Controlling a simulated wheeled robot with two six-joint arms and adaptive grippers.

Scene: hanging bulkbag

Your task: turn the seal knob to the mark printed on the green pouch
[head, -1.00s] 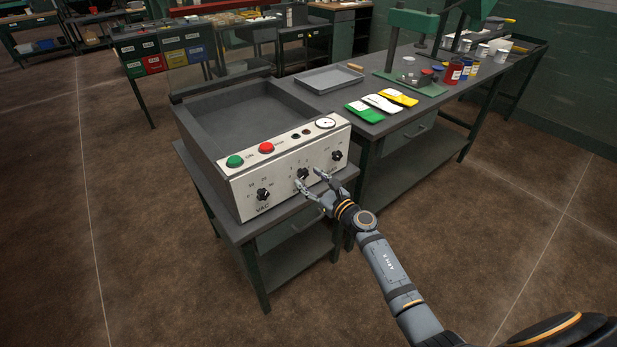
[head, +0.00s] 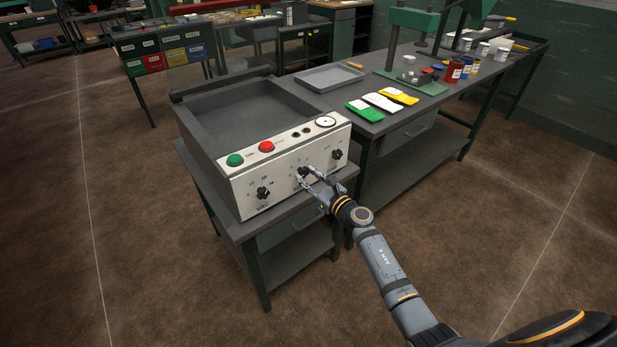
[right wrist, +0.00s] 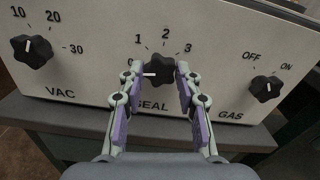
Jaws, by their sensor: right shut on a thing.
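The seal knob (right wrist: 160,66) is a black lobed knob above the word SEAL, with the marks 0, 1, 2 and 3 around it. Its white pointer line lies to the left, near the 0. In the head view the knob (head: 303,171) sits mid-panel, partly hidden by my fingers. My right gripper (right wrist: 159,76) is shut on the knob, one finger on each side; its arm comes from the lower right in the head view. The green pouch (head: 363,111) lies flat on the bench behind the sealer, left of two other pouches. Its printed mark is too small to read.
The VAC knob (right wrist: 31,50) is left of the seal knob and the GAS knob (right wrist: 266,87) is right. Green (head: 235,160) and red (head: 266,147) buttons top the panel. A grey tray (head: 322,79) and a green press (head: 412,50) stand on the bench.

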